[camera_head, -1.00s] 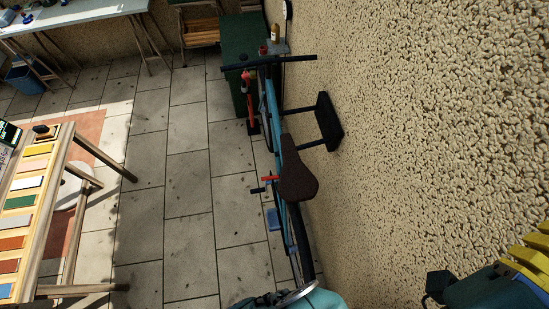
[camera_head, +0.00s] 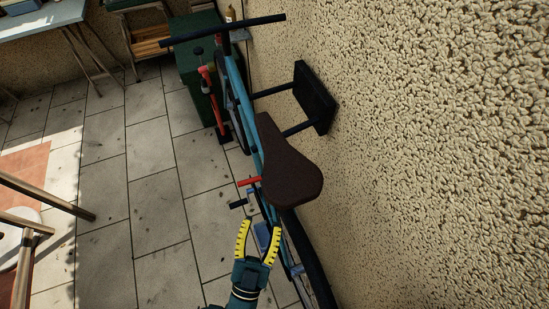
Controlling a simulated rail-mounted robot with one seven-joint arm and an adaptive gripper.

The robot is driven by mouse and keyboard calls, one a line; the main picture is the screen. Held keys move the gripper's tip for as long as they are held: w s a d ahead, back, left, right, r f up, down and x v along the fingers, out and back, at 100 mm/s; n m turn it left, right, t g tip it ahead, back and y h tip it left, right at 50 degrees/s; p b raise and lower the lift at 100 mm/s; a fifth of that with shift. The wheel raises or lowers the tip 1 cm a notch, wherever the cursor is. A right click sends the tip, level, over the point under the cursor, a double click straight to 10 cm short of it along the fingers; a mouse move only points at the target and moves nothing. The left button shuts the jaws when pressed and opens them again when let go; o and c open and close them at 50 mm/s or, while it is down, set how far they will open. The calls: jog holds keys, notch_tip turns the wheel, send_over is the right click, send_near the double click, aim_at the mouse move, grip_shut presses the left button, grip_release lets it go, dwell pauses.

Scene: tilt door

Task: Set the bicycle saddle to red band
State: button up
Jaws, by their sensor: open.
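The dark brown bicycle saddle (camera_head: 288,165) sits on the teal bicycle (camera_head: 238,85), seen from above in the head view. Its narrow nose points up the picture. A short red bar (camera_head: 249,181) sticks out to the left beside the saddle, with a dark bar (camera_head: 238,203) just below it. The saddle hides the post under it, and I cannot make out a red band. My gripper (camera_head: 262,224) has yellow fingers spread apart and empty. It is below and left of the saddle in the picture, apart from it.
The bicycle hangs along the rough stone wall (camera_head: 430,130) on a black wall bracket (camera_head: 315,97). A red pump-like object (camera_head: 210,95) stands left of it by a green cabinet (camera_head: 190,65). The tiled floor (camera_head: 150,200) to the left is largely clear.

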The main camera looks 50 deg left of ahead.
aim_at(279, 164)
jog(key=x, duration=1.5)
jog(key=shift+w+d+r+p, duration=0.1)
jog(key=shift+d+p, duration=0.15)
jog(key=shift+p, duration=0.05)
